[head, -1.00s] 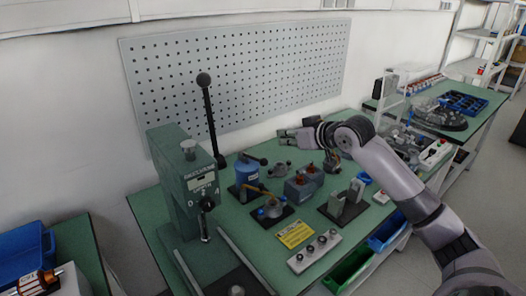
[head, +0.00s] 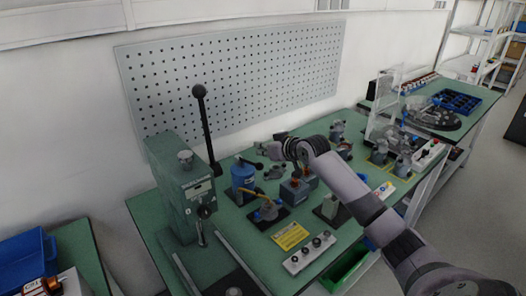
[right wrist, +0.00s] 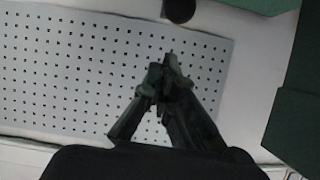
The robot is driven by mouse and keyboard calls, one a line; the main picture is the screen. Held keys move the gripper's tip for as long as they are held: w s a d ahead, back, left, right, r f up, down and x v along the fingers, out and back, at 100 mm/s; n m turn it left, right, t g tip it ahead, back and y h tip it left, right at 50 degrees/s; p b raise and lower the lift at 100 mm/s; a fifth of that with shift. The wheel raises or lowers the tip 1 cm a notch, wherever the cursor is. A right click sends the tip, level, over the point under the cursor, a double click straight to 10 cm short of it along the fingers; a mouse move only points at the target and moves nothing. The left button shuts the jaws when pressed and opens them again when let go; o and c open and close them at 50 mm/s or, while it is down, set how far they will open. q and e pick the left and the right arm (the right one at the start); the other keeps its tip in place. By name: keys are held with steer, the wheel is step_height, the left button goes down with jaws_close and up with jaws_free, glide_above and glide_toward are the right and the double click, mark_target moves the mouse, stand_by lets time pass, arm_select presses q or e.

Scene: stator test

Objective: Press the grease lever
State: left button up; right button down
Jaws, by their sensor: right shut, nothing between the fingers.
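A blue canister (head: 243,178) stands on the green bench beside the press. A short dark lever (head: 246,161) is on its top; I take this to be the grease lever. My right gripper (head: 264,148) is shut and empty. In the head view it appears just above and right of that lever, apart from it. In the right wrist view the shut fingertips (right wrist: 170,62) point toward the perforated panel, with nothing between them. The canister is not clearly seen there. My left gripper is not in view.
A green press (head: 182,190) with a tall ball-ended lever (head: 206,130) stands left of the canister. A perforated panel (head: 230,75) is on the wall behind. Several small fixtures, a yellow label (head: 290,236) and a button box (head: 308,252) crowd the bench in front.

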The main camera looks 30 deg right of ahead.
steer(key=shift+s+f, duration=0.2)
steer(key=shift+f, duration=0.35)
steer(key=shift+s+f, duration=0.2)
steer(key=shift+f, duration=0.3)
step_height(320, 180, down, 6)
steer(key=s+t+b, duration=0.2)
steer(key=t+b, duration=0.1)
steer(key=b, duration=0.5)
steer(key=shift+s+b, duration=0.15)
steer(key=shift+b, duration=0.15)
steer(key=shift+d, duration=0.1)
